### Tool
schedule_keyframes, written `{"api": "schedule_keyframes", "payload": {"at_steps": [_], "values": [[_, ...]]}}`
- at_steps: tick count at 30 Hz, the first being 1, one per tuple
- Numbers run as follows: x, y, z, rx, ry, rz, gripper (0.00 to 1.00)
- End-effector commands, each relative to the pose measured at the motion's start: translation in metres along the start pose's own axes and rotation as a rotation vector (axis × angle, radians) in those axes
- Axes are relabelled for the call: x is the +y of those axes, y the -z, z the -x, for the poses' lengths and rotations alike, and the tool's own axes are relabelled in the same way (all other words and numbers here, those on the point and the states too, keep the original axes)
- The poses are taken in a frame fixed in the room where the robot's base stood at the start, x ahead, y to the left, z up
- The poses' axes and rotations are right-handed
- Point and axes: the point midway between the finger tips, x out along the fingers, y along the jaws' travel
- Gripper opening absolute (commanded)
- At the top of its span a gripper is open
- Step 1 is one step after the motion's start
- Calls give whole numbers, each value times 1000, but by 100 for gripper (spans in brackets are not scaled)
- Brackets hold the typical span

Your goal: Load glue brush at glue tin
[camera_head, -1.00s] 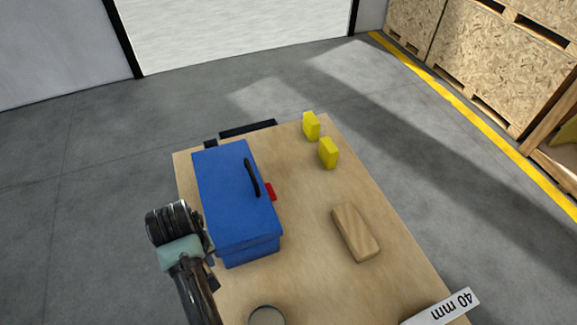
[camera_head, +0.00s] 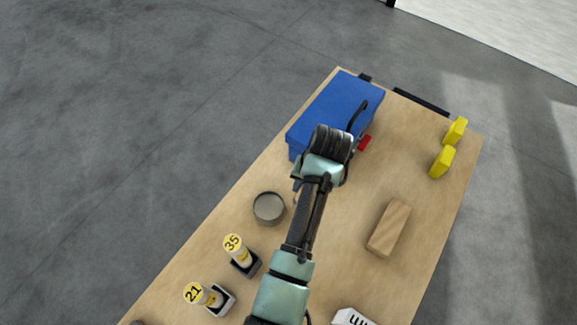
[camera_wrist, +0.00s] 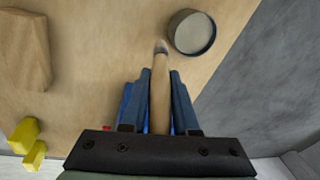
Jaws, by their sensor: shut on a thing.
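My gripper (camera_wrist: 160,80) is shut on the glue brush (camera_wrist: 160,95) in the wrist view. The brush has a pale wooden handle and a grey tip that points away from the fingers. The round grey glue tin (camera_wrist: 192,32) is just right of the brush tip in that view. The tip appears outside the tin's rim; its height above the table cannot be told. In the head view the tin (camera_head: 268,208) stands on the table, left of my arm. My wrist hides the fingers and most of the brush there.
A blue toolbox (camera_head: 335,105) with a dark handle stands at the table's back left. A wooden block (camera_head: 389,228) lies right of my arm, with two yellow blocks (camera_head: 442,162) farther back.

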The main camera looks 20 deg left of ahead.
Motion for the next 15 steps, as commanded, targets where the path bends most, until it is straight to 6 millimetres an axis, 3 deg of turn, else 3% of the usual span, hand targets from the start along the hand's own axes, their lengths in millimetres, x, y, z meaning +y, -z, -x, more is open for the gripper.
{"api": "schedule_keyframes", "payload": {"at_steps": [1,6,15], "values": [[-15,0,21,-10,30,-16,0],[-46,-3,38,-37,112,-71,0],[-63,-6,40,-57,163,-112,0]]}}
